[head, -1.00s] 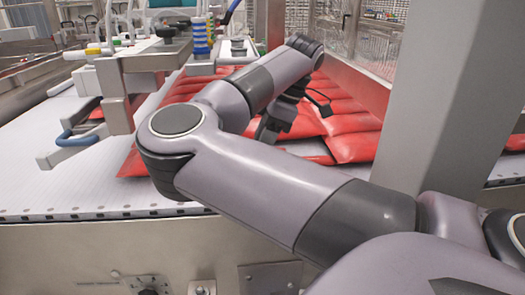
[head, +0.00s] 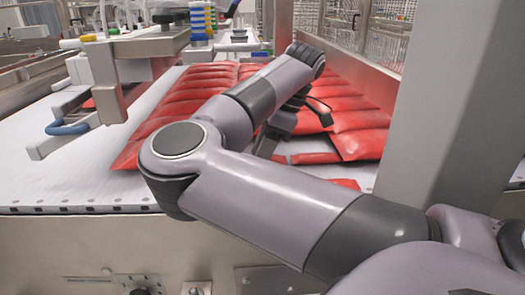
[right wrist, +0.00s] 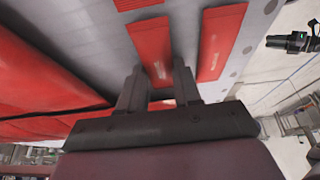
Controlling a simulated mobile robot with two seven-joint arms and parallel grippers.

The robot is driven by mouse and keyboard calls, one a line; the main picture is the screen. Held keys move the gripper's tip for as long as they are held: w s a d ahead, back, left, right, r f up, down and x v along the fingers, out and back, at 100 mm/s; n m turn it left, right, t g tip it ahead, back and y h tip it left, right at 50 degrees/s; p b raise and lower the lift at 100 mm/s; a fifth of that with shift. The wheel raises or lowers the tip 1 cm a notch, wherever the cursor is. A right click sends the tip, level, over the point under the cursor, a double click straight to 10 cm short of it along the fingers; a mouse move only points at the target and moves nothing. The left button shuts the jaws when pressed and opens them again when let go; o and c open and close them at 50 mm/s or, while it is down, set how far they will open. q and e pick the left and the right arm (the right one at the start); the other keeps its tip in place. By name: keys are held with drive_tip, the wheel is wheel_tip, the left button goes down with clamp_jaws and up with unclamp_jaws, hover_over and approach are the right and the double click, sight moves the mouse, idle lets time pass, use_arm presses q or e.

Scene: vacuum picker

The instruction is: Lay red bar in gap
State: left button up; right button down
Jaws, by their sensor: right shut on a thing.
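Red bars lie in rows on the white belt (head: 60,185) in the head view, with one row end (head: 358,145) right of my gripper. My right gripper (right wrist: 158,85) is shut on a red bar (right wrist: 152,45), seen between its fingers in the right wrist view. Another red bar (right wrist: 221,40) lies beside it on the right, with a strip of belt between. In the head view my right gripper (head: 270,145) points down at the belt among the bars; my arm hides much of it and the held bar. I cannot tell whether the held bar touches the belt. My left gripper is not in view.
A grey post (head: 440,110) stands close on the right. A metal picker frame with a blue handle (head: 68,128) hangs over the belt at the left. A large red mass (right wrist: 40,80) fills the left of the wrist view. The belt's front left is bare.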

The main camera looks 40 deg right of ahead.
drive_tip(key=shift+s+f+b, duration=0.15)
drive_tip(key=shift+f+b, duration=0.15)
drive_tip(key=shift+f, duration=0.25)
drive_tip(key=c, duration=0.8)
unclamp_jaws()
drive_tip(key=shift+a, duration=0.1)
drive_tip(key=shift+f, duration=0.1)
drive_tip(key=shift+r+p, duration=0.5)
drive_tip(key=v, duration=0.4)
drive_tip(key=p+v, duration=0.1)
drive_tip(key=v, duration=0.3)
drive_tip(key=p+v, duration=0.1)
drive_tip(key=v, duration=0.3)
drive_tip(key=shift+r, duration=0.3)
